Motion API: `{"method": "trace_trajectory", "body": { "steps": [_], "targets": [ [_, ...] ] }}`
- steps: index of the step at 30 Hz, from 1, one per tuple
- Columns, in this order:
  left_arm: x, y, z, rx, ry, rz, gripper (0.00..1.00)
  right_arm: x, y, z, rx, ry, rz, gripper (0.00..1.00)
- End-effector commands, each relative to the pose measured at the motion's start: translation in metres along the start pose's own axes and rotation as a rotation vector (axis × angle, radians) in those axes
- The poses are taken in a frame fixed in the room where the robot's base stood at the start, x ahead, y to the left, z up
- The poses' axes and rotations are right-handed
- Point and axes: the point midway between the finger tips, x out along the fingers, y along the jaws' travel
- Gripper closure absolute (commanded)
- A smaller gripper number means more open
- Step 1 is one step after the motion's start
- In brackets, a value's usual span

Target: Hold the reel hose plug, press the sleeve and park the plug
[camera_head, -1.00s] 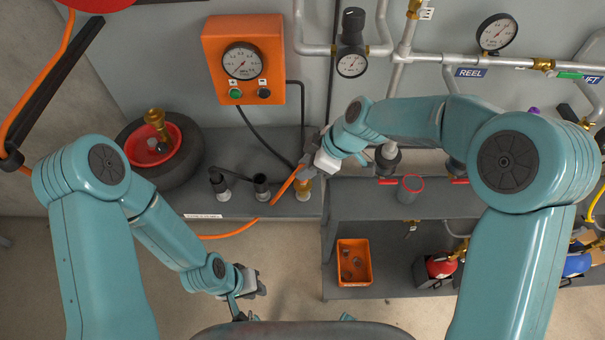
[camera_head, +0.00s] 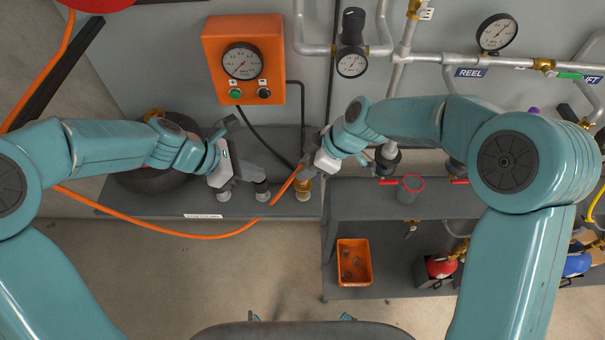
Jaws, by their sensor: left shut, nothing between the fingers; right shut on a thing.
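The orange reel hose (camera_head: 170,232) sweeps across the front of the bench and rises to my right gripper (camera_head: 305,175). My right gripper is shut at the hose's end, on the reel hose plug, which is mostly hidden by the fingers. A brass fitting (camera_head: 303,190) shows right under this gripper on a pale base; whether the plug is seated in it I cannot tell.
A black wheel (camera_head: 150,180) lies partly under my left arm. An orange bin (camera_head: 354,262) sits on the lower shelf. Pipes and valves line the right.

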Motion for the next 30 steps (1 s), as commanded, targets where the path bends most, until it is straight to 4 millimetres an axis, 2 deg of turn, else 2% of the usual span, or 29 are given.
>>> {"method": "trace_trajectory", "body": {
  "steps": [2,5,21,30],
  "targets": [
    [-0.004,0.001,0.006,0.015,-0.004,0.012,1.00,0.000,0.000,0.000,-0.001,0.000,0.001,1.00],
    [0.001,0.000,0.008,0.021,-0.005,0.012,1.00,0.000,0.000,0.000,-0.001,0.000,0.000,1.00],
    [0.080,0.000,0.007,0.022,-0.002,0.010,1.00,0.000,0.000,0.000,-0.001,0.000,0.001,1.00],
    [0.095,0.001,0.007,0.022,-0.003,0.012,1.00,0.000,0.000,0.000,-0.001,0.000,0.001,1.00]
  ]
}}
